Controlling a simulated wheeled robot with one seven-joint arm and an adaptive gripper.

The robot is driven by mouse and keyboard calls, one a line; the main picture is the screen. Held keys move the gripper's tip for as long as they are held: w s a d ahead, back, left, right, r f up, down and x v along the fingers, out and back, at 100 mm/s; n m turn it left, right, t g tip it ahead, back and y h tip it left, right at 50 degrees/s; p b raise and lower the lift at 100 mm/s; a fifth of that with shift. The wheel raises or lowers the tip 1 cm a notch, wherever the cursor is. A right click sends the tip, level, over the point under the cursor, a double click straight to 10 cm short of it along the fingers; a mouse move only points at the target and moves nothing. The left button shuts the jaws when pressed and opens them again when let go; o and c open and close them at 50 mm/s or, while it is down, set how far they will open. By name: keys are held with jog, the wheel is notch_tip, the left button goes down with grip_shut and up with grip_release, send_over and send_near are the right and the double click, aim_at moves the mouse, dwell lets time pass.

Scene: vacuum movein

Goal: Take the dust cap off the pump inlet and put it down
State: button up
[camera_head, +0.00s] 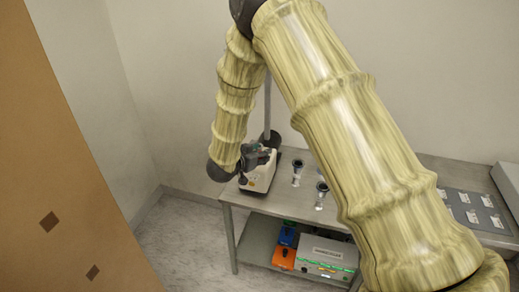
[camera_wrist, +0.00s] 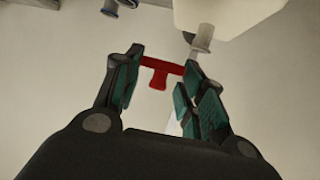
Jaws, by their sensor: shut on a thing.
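The red dust cap (camera_wrist: 158,78) is T-shaped and sits between the teal fingers of my gripper (camera_wrist: 162,66) in the wrist view. The gripper is shut on its wide part, and a short stub sticks out. A pale metal flanged port (camera_wrist: 202,38), seemingly the pump inlet, shows beyond the right fingertip, by the white pump body (camera_wrist: 225,12). The cap looks apart from this port. In the head view, my gripper (camera_head: 257,153) is just over the white pump (camera_head: 260,176) on the table. I cannot make out the cap there.
The grey table (camera_head: 283,190) carries metal flanged fittings (camera_head: 297,172) right of the pump and a panel of labelled plates (camera_head: 472,210) farther right. A lower shelf holds an orange box (camera_head: 284,258) and a grey unit (camera_head: 322,256). My arm hides the table's middle.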

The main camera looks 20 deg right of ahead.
jog(key=s+r+p, duration=0.2)
jog(key=s+r, duration=0.1)
jog(key=shift+s+a+r, duration=0.15)
jog(key=shift+s+a, duration=0.05)
jog(key=shift+a, duration=0.2)
dwell(0.5)
dwell(0.5)
